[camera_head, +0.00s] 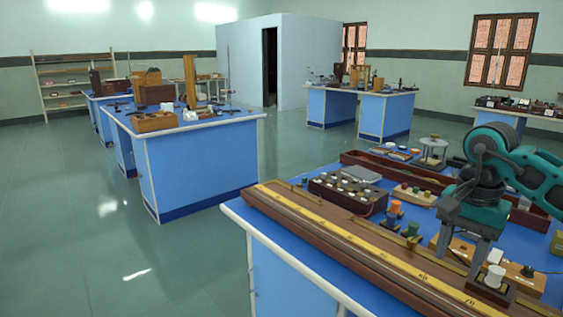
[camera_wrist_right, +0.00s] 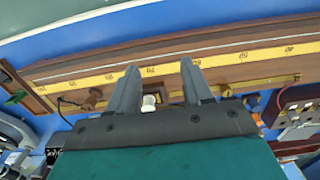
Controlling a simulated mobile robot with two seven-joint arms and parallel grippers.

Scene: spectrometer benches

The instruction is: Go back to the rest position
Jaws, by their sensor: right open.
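My right gripper (camera_head: 461,262) is at the right of the head view, pointing down over the near bench. Its two grey fingers are apart, with nothing gripped between them. In the right wrist view the open fingers (camera_wrist_right: 159,67) reach over a long wooden board with a yellow scale (camera_wrist_right: 160,68). A small white-topped cylinder (camera_wrist_right: 149,102) shows between the finger bases there. A white cylinder on a dark block (camera_head: 495,277) stands close beside the fingers in the head view. My left gripper is out of view.
The long wooden scale board (camera_head: 345,246) lies along the near bench's front edge. Coloured spools (camera_head: 393,213), a dark plug box (camera_head: 347,193) and a round-topped stand (camera_head: 433,150) crowd the bench. Open floor (camera_head: 75,220) lies left, beside another blue bench (camera_head: 200,165).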

